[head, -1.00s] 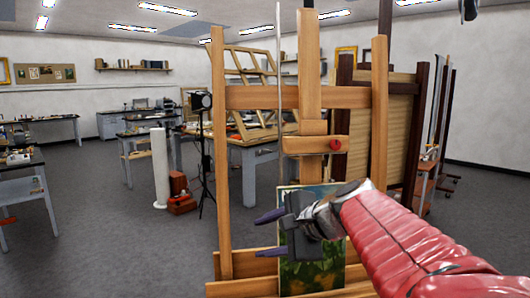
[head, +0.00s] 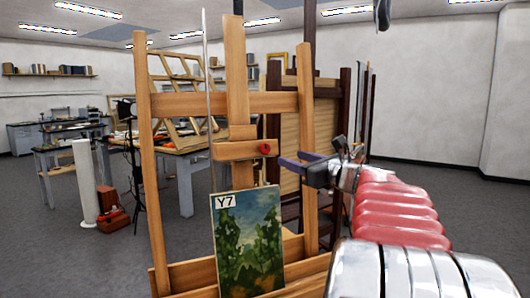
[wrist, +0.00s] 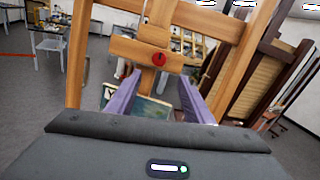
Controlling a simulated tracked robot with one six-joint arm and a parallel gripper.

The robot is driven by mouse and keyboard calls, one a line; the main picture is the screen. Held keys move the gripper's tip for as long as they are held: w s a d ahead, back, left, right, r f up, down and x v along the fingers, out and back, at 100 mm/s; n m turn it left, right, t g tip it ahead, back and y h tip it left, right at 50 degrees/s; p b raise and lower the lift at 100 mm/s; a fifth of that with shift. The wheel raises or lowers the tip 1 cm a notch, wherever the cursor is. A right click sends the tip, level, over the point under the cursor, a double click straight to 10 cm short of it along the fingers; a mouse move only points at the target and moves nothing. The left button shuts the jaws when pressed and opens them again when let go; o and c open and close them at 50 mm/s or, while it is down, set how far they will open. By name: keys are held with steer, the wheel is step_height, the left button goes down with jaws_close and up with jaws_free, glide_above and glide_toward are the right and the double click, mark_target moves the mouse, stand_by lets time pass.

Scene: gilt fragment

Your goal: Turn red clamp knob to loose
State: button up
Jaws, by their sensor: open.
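The red clamp knob (head: 265,149) sits on the right end of the wooden clamp block (head: 235,151) on the easel's centre mast. In the wrist view the red knob (wrist: 159,59) shows round and face-on with a dark mark, above and between my fingers. My gripper (head: 293,160) is open and empty, with purple fingers pointing left, just right of the knob in the head view. In the wrist view the fingers (wrist: 153,100) are spread below the knob, apart from it. A landscape painting (head: 248,240) labelled Y7 stands on the easel's lower ledge.
The wooden easel (head: 147,170) has uprights on both sides of the knob and a crossbar above it. A dark-framed easel with a slatted panel (head: 308,135) stands behind on the right. A worktable (head: 187,180) and a white roll (head: 86,182) are behind left.

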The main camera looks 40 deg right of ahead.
mark_target(266, 150)
steer(key=w, duration=0.4)
steer(key=w+d, duration=0.1)
steer(key=w, duration=0.8)
steer(key=shift+w+d, duration=0.3)
steer(key=shift+w, duration=0.1)
steer(key=shift+c, duration=0.2)
steer(key=c, duration=0.9)
steer(key=shift+d, duration=0.15)
steer(key=shift+c, duration=0.4)
